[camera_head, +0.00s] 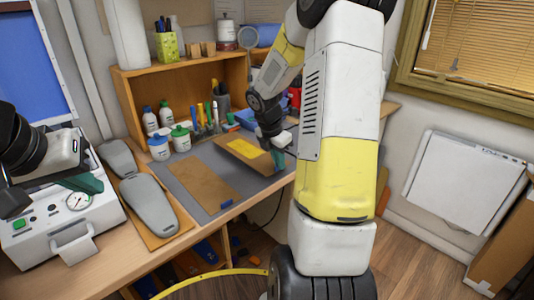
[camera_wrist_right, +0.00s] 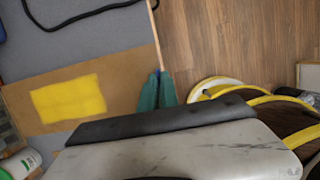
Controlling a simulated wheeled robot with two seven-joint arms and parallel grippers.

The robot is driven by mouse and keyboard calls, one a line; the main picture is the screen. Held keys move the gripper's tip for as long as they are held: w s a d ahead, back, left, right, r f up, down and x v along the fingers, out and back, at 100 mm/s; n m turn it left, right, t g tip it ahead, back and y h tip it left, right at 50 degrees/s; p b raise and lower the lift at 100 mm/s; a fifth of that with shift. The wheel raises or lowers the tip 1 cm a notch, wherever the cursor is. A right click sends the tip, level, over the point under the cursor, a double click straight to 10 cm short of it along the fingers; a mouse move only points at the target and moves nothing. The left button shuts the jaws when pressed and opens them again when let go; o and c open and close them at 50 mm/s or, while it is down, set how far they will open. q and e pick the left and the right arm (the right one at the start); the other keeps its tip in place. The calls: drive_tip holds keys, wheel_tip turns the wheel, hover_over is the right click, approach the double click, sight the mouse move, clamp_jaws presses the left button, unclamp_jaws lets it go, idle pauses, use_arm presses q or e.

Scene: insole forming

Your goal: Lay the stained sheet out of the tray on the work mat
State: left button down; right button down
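The stained sheet (camera_head: 240,149), brown with a yellow patch, is over the right part of the grey work mat (camera_head: 214,205). It also shows in the right wrist view (camera_wrist_right: 125,78). Whether it lies flat or is slightly raised is unclear. My right gripper (camera_head: 278,158) is at the sheet's right end; its teal fingers (camera_wrist_right: 157,90) are close together and appear shut on the edge. A plain brown sheet (camera_head: 200,181) lies on the mat to the left. My left gripper (camera_head: 85,184) is above the white machine, away from the sheets; its opening is unclear.
Two grey insole forms (camera_head: 150,203) lie on a board left of the mat. The white machine (camera_head: 62,226) with a gauge stands further left. Bottles (camera_head: 181,138) and pens line the mat's back. A black cable (camera_wrist_right: 85,14) crosses the mat in the wrist view.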

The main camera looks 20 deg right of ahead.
hover_over(291, 169)
drive_tip(key=a, duration=0.1)
drive_tip(key=shift+s+a+f, duration=0.2)
drive_tip(key=shift+s+f, duration=0.1)
drive_tip(key=shift+a+x, duration=0.2)
drive_tip(key=shift+x, duration=1.6)
drive_tip(key=shift+f, duration=0.2)
drive_tip(key=c, duration=1.6)
unclamp_jaws()
